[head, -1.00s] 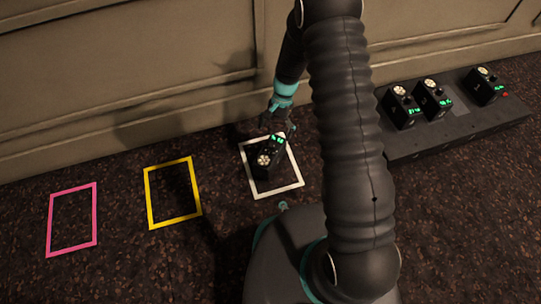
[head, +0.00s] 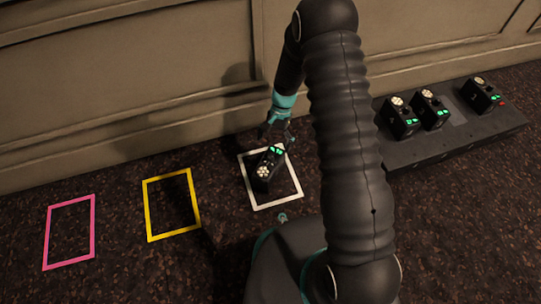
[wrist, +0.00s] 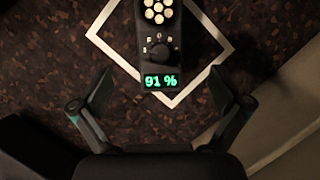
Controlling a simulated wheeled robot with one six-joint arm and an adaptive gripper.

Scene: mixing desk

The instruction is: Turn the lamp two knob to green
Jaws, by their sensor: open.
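A black lamp box (head: 266,170) stands inside the white floor square (head: 297,186). In the wrist view the box (wrist: 145,70) shows a cluster of round white lamps, a dark round knob (wrist: 159,52) with small letters around it, and a green display (wrist: 161,82) reading 91 %. The box's number is not readable. My gripper (head: 279,131) is at the box's display end, close to the wall. In the wrist view my gripper (wrist: 158,78) is open, its fingers apart on either side of the display end. Nothing is between them in a grip.
Several similar lamp boxes stand on a dark console (head: 450,142) at the right, among them a box at its far end (head: 482,97). A yellow square (head: 172,205) and a pink square (head: 69,232) on the floor are empty. A panelled wall (head: 120,80) runs behind.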

